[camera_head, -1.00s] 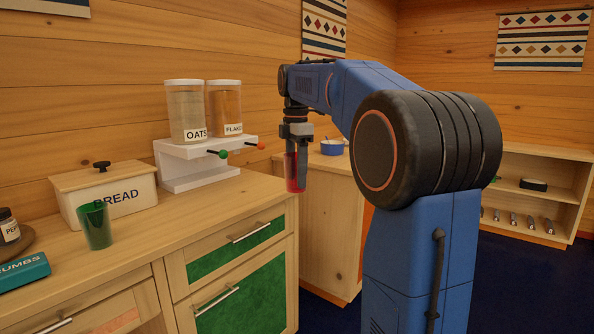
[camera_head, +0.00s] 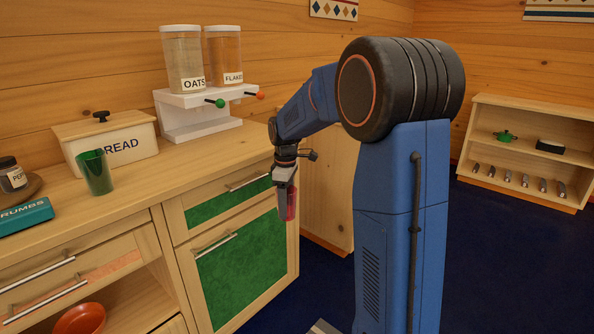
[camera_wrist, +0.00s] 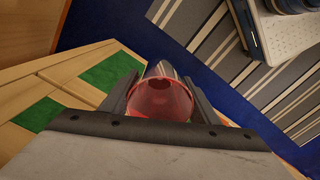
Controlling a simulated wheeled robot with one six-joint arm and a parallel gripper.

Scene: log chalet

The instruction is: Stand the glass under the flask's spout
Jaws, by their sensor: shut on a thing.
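My gripper (camera_head: 285,186) is shut on a red, see-through glass (camera_head: 287,206) and holds it in the air in front of the counter's right end, below the counter top. In the wrist view the glass (camera_wrist: 162,98) sits between the two dark fingers (camera_wrist: 162,104), and its open rim shows. A second glass, green (camera_head: 96,172), stands on the counter in front of the bread box, well left of my gripper. I do not see a flask or a spout in either view.
The wooden counter (camera_head: 165,182) carries a bread box (camera_head: 95,155) and a white stand (camera_head: 190,128) with OATS and FLAKES jars, green and orange knobs in front. Green-fronted drawers (camera_head: 245,280) are close to the held glass. A low shelf (camera_head: 525,160) stands at the right; blue floor lies between.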

